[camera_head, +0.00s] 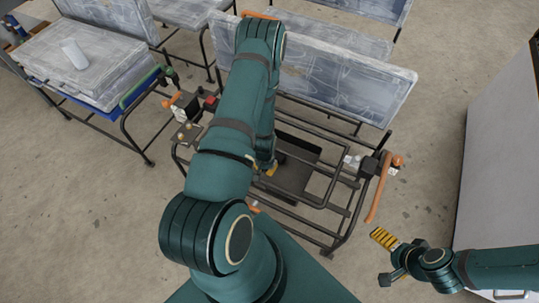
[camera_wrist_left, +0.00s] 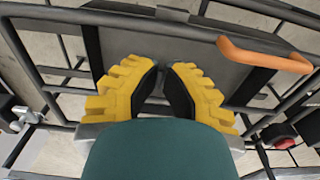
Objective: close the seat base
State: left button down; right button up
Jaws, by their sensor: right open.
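The seat base appears as a large worn grey-white panel (camera_head: 345,80) raised at the back of the dark tubular frame (camera_head: 345,228), whose bars are exposed. My left arm crosses the middle of the head view and hides part of both. My left gripper (camera_wrist_left: 165,72) shows in the left wrist view, with yellow fingers and a small gap between them. It appears open and empty above a dark grey plate (camera_wrist_left: 205,60). My right gripper (camera_head: 384,257) is open and empty at the lower right, clear of the frame.
An orange lever (camera_head: 378,188) sticks out at the frame's right side. An orange handle (camera_wrist_left: 265,55) lies near the left gripper. Another cushioned seat (camera_head: 85,65) stands at the left. A pale cabinet (camera_head: 505,150) stands at the right, with bare floor before it.

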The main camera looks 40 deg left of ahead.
aim_at(264, 184)
pick_arm(q)
jog(key=f, duration=0.3)
jog(key=s+f, duration=0.1)
jog(key=f, duration=0.5)
jog(key=shift+s+d, duration=0.25)
jog(key=shift+s, duration=0.1)
pick_arm(e)
jog(key=shift+f, duration=0.25)
pick_arm(q)
jog(key=shift+r, duration=0.15)
pick_arm(e)
jog(key=shift+r, duration=0.1)
